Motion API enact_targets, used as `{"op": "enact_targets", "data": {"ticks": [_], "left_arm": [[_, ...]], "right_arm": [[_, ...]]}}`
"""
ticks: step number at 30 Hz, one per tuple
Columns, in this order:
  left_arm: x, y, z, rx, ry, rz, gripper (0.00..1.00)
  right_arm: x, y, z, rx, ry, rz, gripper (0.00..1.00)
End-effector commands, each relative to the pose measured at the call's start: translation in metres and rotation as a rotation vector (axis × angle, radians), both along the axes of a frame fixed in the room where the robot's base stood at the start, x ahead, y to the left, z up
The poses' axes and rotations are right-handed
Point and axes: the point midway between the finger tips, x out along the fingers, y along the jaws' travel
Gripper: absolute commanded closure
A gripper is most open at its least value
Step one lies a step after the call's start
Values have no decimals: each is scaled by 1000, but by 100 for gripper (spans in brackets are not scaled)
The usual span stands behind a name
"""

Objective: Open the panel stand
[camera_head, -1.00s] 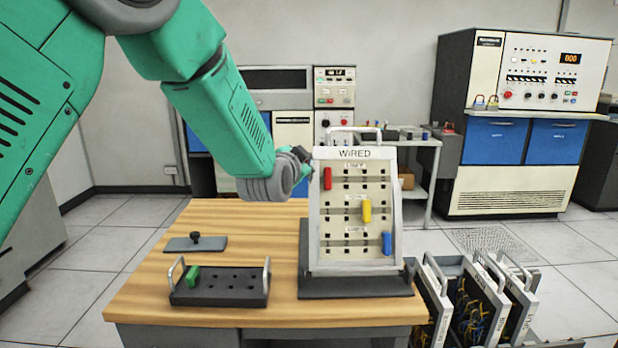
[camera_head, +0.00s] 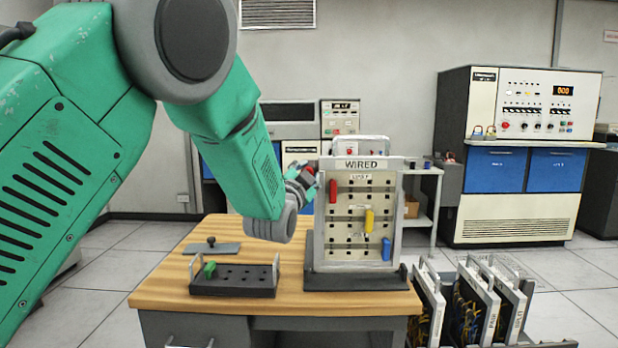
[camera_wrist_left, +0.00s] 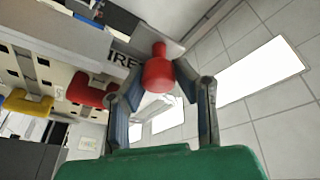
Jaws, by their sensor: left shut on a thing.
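The panel stand (camera_head: 325,230) is upright on the wooden table, with a panel (camera_head: 359,202) labelled WIRED and red, yellow and blue plugs on its face. My left gripper (camera_head: 308,176) is at the stand's upper left side. In the left wrist view, its two fingers (camera_wrist_left: 160,95) are shut on a red knob (camera_wrist_left: 158,76) beside the stand's top edge. The knob also shows in the head view (camera_head: 309,170), partly hidden by the fingers. The panel's side is seen at a steep angle in the wrist view. My right gripper is not in view.
A black peg tray (camera_head: 235,281) with handles and a green peg sits on the table (camera_head: 165,295), left of the stand. A grey plate with a knob (camera_head: 211,247) lies behind it. Several wired panels (camera_head: 480,300) stand right of the table.

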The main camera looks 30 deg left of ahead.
Motion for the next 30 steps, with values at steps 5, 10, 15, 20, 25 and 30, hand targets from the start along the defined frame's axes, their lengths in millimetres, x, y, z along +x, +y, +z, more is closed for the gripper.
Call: {"op": "enact_targets", "data": {"ticks": [5, 10, 15, 20, 25, 30], "left_arm": [[-1, -1, -11, -3, 20, -1, 100], [-2, -2, -10, -3, 20, -2, 100], [-3, -3, -10, -3, 20, -3, 100], [-3, -3, -10, -3, 20, -4, 100], [-3, -3, -8, -2, 17, -4, 67], [-2, -3, -6, -1, 12, -3, 67]], "right_arm": [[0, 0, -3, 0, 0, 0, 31], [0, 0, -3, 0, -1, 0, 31], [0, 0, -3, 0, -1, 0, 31], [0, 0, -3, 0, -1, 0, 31], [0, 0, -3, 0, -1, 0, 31], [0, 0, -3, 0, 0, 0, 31]]}}
